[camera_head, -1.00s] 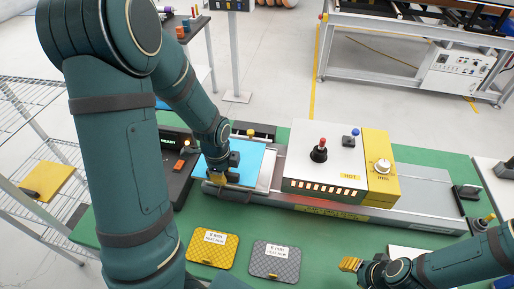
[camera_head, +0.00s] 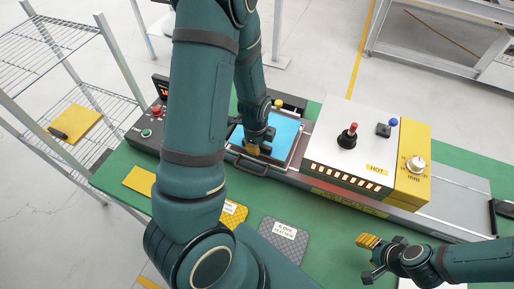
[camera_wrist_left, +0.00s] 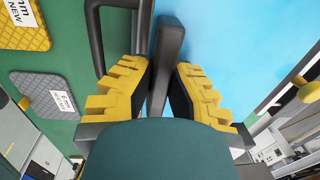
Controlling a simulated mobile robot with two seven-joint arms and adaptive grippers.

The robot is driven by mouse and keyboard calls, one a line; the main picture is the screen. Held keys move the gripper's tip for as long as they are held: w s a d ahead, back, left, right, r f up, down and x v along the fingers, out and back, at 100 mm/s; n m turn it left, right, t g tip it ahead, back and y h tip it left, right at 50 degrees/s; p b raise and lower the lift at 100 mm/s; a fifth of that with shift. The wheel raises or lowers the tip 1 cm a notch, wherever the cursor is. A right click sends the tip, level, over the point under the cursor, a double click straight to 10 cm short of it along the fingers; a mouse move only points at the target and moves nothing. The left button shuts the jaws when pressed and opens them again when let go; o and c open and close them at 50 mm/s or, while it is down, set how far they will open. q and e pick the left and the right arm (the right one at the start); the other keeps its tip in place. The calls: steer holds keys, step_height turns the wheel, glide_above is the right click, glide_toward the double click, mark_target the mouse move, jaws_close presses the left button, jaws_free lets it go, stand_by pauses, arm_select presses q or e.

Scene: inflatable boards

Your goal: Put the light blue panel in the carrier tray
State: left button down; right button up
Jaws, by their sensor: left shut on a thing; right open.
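The light blue panel (camera_head: 285,132) lies flat over the carrier tray (camera_head: 297,156), a grey metal frame with a dark handle (camera_head: 247,167) at its front, left of the hot machine. I cannot tell whether the panel is fully seated. My left gripper (camera_head: 258,146) is over the panel's front left part. In the left wrist view its yellow fingers are shut on a dark grey bar (camera_wrist_left: 168,50) at the panel's edge; the light blue panel (camera_wrist_left: 235,45) fills the area right of it. My right gripper (camera_head: 368,243) is open and empty above the table's front right.
The white and yellow machine (camera_head: 352,140) marked HOT stands right of the tray. Yellow (camera_head: 233,213) and grey (camera_head: 284,240) textured plates lie on the green table in front. A control box (camera_head: 147,134) is at left. A wire shelf (camera_head: 60,60) stands beyond it.

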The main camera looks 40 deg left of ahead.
arm_select(q)
steer(key=shift+f, duration=0.85)
arm_select(e)
steer(key=shift+f, duration=0.2)
arm_select(q)
steer(key=shift+w+f, duration=0.15)
steer(key=shift+f, duration=0.15)
steer(key=c, duration=1.1)
jaws_free()
arm_select(e)
steer(key=shift+f, duration=0.1)
arm_select(q)
steer(key=shift+r, duration=0.1)
steer(key=r, duration=0.4)
steer(key=r+p, duration=0.1)
steer(key=r, duration=0.3)
steer(key=s+r, duration=0.1)
steer(key=r, duration=0.3)
steer(key=shift+d+p, duration=0.15)
steer(key=shift+p, duration=0.25)
arm_select(e)
step_height(320, 180, up, 2)
steer(key=shift+r, duration=0.2)
